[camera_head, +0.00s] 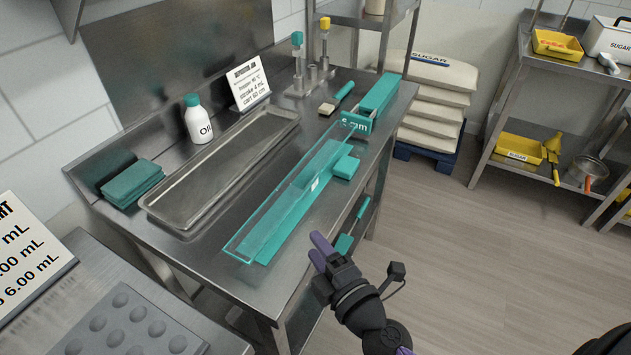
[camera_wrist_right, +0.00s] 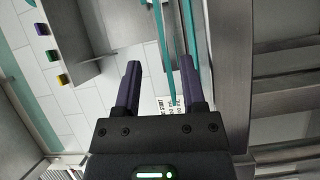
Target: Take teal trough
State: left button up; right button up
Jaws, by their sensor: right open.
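A long teal trough-like piece (camera_head: 297,205) with clear walls lies lengthwise on the steel table. A raised teal piece (camera_head: 379,95) with a "6 mm" plate stands at its far end; I cannot tell whether they are joined. My right gripper (camera_head: 318,249) is open and empty, just off the table's front edge, to the right of the trough's near end and apart from it. In the right wrist view the two purple fingers (camera_wrist_right: 160,64) are spread, with teal strips beyond them. My left gripper is not in view.
A steel tray (camera_head: 163,207), teal cloths (camera_head: 132,181) and an oil bottle (camera_head: 198,120) stand left of the trough. A small teal block (camera_head: 345,167) sits beside it on the right. A lower shelf holds teal tools (camera_head: 347,240).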

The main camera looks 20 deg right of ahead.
aim_at(285, 213)
jog(key=shift+n+y, duration=0.3)
jog(key=shift+n, duration=0.2)
jog(key=w, duration=0.3)
jog(key=w+a, duration=0.1)
jog(key=w, duration=0.2)
jog(key=w+a, duration=0.1)
jog(key=w, duration=0.3)
jog(key=shift+a+f+p, duration=0.1)
jog(key=shift+a+p, duration=0.05)
jog(key=shift+p, duration=0.2)
jog(key=shift+s, duration=0.1)
grip_shut()
